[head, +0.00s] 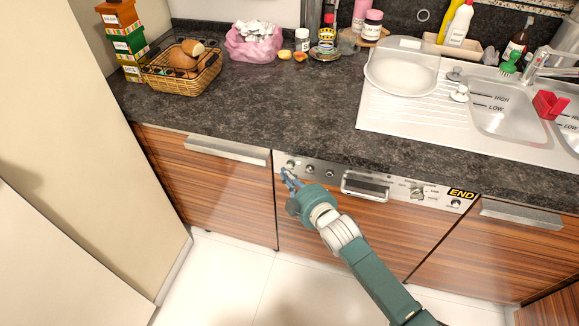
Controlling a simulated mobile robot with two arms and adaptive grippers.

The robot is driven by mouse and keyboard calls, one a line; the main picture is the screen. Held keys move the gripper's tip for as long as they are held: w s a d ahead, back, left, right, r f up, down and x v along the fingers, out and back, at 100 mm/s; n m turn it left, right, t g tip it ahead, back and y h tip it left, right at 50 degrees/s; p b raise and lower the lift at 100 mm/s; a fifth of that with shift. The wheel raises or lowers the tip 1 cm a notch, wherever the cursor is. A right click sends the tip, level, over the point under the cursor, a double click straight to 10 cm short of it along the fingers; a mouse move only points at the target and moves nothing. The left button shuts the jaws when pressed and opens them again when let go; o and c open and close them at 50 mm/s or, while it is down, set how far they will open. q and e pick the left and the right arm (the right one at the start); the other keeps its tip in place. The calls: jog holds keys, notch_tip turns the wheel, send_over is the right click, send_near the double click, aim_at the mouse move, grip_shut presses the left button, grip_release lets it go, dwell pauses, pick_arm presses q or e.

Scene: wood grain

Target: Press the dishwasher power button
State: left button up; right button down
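The dishwasher (296,232) is built in under the counter, with a wood-grain door and a silver control panel (398,189) along its top. The panel has small round buttons (310,170) at the left, a recessed handle (366,186) in the middle, a dial (417,191), a round knob (456,203) and an END label (462,194) at the right. My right gripper (288,175) is at the panel's left end, its fingers just below the leftmost button (291,164). I cannot tell whether it touches the panel, or whether its fingers are open. My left gripper is not in view.
The dark countertop (270,110) overhangs the panel. A drawer handle (227,150) is to the left and another (521,213) to the right. A basket (183,82), a pink bag (254,46) and a sink (507,108) are on top. The floor (235,262) is clear at left.

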dwell(0.6)
jog(key=shift+w+d, duration=0.15)
jog(key=shift+w, duration=0.3)
jog(key=shift+w+d, duration=0.15)
jog(key=shift+w, duration=0.25)
dwell(0.6)
jog(key=shift+s+a+p, duration=0.25)
jog(key=shift+s+p, duration=0.15)
jog(key=shift+s, duration=0.45)
jog(key=s+a+p, duration=0.2)
jog(key=s, duration=0.3)
jog(key=shift+s, duration=0.4)
